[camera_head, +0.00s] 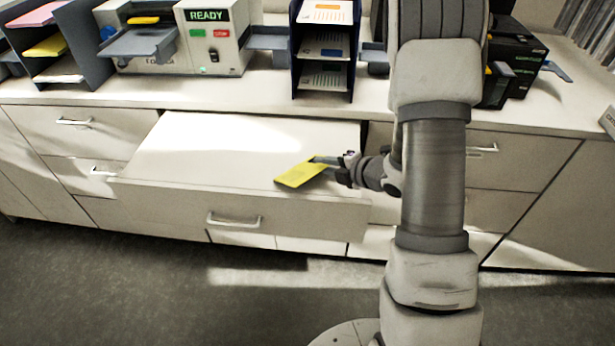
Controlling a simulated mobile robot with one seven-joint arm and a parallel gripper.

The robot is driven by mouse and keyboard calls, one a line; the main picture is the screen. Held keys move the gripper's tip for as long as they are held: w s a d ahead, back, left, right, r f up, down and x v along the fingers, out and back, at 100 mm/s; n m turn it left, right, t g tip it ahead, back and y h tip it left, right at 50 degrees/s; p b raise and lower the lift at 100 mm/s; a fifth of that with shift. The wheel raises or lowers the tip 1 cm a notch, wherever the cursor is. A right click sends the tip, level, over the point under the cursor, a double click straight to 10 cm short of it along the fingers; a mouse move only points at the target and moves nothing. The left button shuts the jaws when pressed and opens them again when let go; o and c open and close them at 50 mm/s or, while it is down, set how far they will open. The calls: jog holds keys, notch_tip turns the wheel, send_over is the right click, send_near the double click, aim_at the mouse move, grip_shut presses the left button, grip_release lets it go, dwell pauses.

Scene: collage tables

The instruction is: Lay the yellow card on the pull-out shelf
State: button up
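The yellow card (302,173) is at the right part of the pull-out shelf (220,150), near its front edge. The shelf is pulled out below the counter and its white top is otherwise bare. My gripper (325,165) reaches in from the right and its fingers meet the card's right end; they look shut on it. The card looks slightly tilted. I cannot tell whether its lower edge touches the shelf top. My arm hides part of the counter and drawers to the right of the shelf.
A machine with a lit READY panel (208,15) stands on the counter (120,88). A dark tray rack (324,45) with papers is right of it, and another rack (50,45) is at the far left. Black devices (520,60) stand behind my arm. Drawers with handles flank the shelf.

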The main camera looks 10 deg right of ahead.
jog(key=shift+p+v, duration=0.7)
jog(key=shift+v, duration=3.3)
notch_tip(320, 180, up, 7)
jog(key=s+d+p, duration=0.1)
jog(key=s+p, duration=0.1)
jog(key=p, duration=0.3)
jog(key=shift+d+r, duration=0.2)
